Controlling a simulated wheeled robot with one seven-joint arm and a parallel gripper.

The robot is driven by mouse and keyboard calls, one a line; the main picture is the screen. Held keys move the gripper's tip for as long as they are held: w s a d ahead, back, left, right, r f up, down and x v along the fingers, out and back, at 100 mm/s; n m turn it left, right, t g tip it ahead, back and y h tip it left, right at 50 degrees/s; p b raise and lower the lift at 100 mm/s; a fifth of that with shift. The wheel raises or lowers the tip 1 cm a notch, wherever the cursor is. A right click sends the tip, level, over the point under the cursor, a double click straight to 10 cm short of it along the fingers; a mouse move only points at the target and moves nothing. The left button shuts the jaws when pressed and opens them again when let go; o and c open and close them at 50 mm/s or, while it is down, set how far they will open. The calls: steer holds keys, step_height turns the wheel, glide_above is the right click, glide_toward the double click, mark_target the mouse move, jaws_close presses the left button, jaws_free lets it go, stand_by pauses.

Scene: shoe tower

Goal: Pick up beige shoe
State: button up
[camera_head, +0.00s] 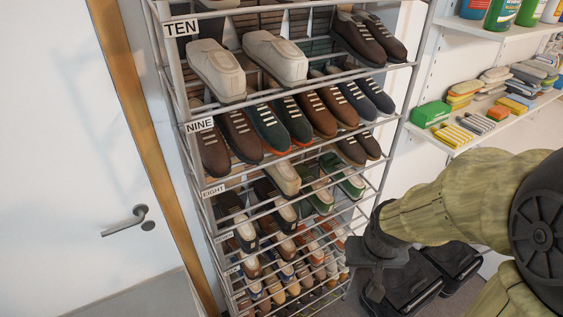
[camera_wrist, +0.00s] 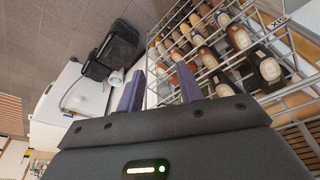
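A pair of beige shoes stands on the rack shelf labelled TEN: the left beige shoe (camera_head: 217,70) and the right beige shoe (camera_head: 276,57), toes facing out. Another single beige shoe (camera_head: 284,178) sits lower, on the shelf labelled EIGHT. My gripper (camera_head: 377,283) is low and to the right of the rack, well below the TEN shelf and apart from these shoes. In the wrist view my gripper (camera_wrist: 159,80) has its two purple fingers spread, with nothing between them. Which shoes in the wrist view are the beige ones I cannot tell for certain.
The metal shoe rack (camera_head: 398,95) holds several rows of brown, green and blue shoes close together. A white door (camera_head: 70,130) with a handle is at left. Wall shelves (camera_head: 490,128) with sponges and bottles are at right. Black objects (camera_head: 410,285) stand on the floor beside the rack.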

steer(key=shift+s+a, duration=0.1)
steer(key=shift+o, duration=0.4)
steer(key=shift+s, duration=0.1)
steer(key=o, duration=0.4)
steer(key=shift+f, duration=0.1)
steer(key=o, duration=0.6)
steer(key=shift+w+d+f+t+b, duration=0.25)
steer(key=shift+w+f+t+b, duration=0.35)
steer(key=shift+w+f+b, duration=0.45)
steer(key=shift+o, duration=0.2)
steer(key=w+a+f+n+t+y+b, duration=0.1)
steer(key=w+a+f+n+t+b, duration=0.15)
steer(key=w+t+b, duration=0.6)
steer(key=w+a+r+n+t+y+b, duration=0.2)
steer(key=a+y+b, duration=0.5)
steer(key=b, duration=0.5)
steer(key=shift+a+r+n+t, duration=0.8)
steer(key=shift+a+n, duration=0.1)
steer(key=shift+n, duration=0.25)
